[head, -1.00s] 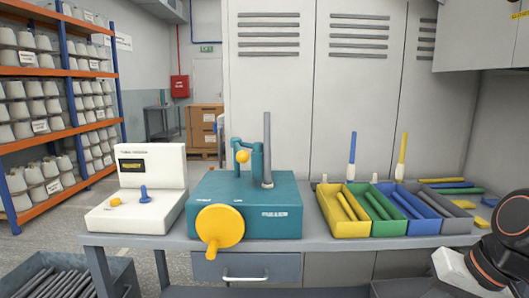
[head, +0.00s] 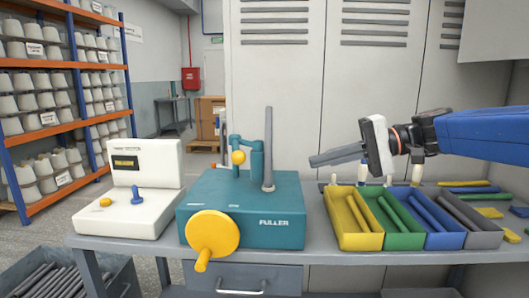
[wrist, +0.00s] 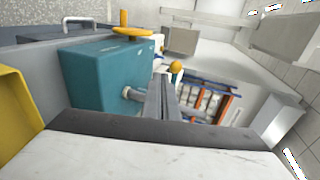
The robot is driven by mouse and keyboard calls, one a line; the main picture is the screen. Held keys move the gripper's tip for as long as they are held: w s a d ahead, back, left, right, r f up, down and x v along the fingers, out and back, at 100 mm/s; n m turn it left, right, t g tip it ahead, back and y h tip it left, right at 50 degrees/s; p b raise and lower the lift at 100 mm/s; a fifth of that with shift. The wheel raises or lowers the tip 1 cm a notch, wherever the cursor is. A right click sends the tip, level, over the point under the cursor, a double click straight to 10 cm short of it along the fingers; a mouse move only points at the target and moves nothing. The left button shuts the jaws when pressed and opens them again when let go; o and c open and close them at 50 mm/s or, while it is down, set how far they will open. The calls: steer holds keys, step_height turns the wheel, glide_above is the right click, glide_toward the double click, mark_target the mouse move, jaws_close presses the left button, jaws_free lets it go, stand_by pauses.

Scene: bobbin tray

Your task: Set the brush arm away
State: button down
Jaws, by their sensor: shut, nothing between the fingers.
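The Fuller machine, a teal box (head: 225,190), stands in the middle of the bench. A teal arm with a yellow ball knob (head: 238,157), apparently the brush arm, stands on its top beside an upright grey spindle (head: 268,150). The wrist view, turned sideways, shows the machine (wrist: 95,75) and the yellow knob (wrist: 175,66); most of the teal arm is hidden behind my fingers there. My gripper (head: 313,162) is shut and empty, pointing left, to the right of the spindle and above the yellow bin. Its fingers also show in the wrist view (wrist: 161,82).
A yellow crank (head: 212,235) sticks out from the machine's front. A white instrument (head: 115,212) stands at left. The yellow bin (head: 357,241) and further coloured bins line the right, under my arm. Lockers close off the back.

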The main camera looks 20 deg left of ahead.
steer(key=shift+n+g+y, duration=0.3)
steer(key=shift+g+y, duration=0.2)
steer(key=w+a+r, duration=0.2)
steer(key=w, duration=0.1)
steer(key=shift+r, duration=0.35)
steer(key=x, duration=1.4)
